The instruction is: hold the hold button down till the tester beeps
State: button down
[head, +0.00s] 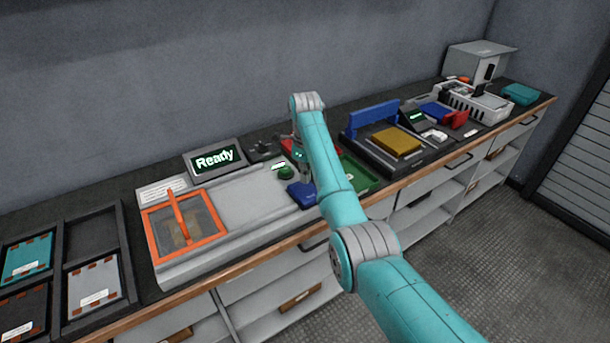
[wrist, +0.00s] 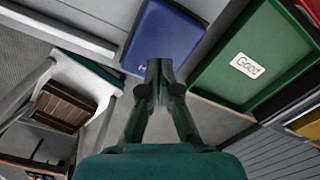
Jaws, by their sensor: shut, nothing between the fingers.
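The tester (head: 240,210) is a long light-grey box on the bench, with an orange-framed clear lid (head: 185,228) that is down. Its display (head: 215,160) reads "Ready". A round green button (head: 286,172) sits on its right part. A blue block (head: 301,194) at its right end also shows in the wrist view (wrist: 165,38), with a letter "H" at its near edge; the rest of its marking is hidden. My gripper (wrist: 160,68) is shut and empty, its tips over the block's lower right edge in the wrist view. I cannot tell whether they touch it.
A green tray (wrist: 210,75) labelled "Good" lies right of the blue block. Beyond it stand a dark fixture with a blue bar (head: 372,118) and a yellow block (head: 397,141). Dark trays with cards (head: 95,285) lie at the left. My arm hides part of the bench.

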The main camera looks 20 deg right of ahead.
aim_at(305, 190)
jog(key=shift+s+f, duration=0.1)
jog(key=shift+f, duration=2.8)
dwell(1.7)
jog(key=shift+r, duration=4.7)
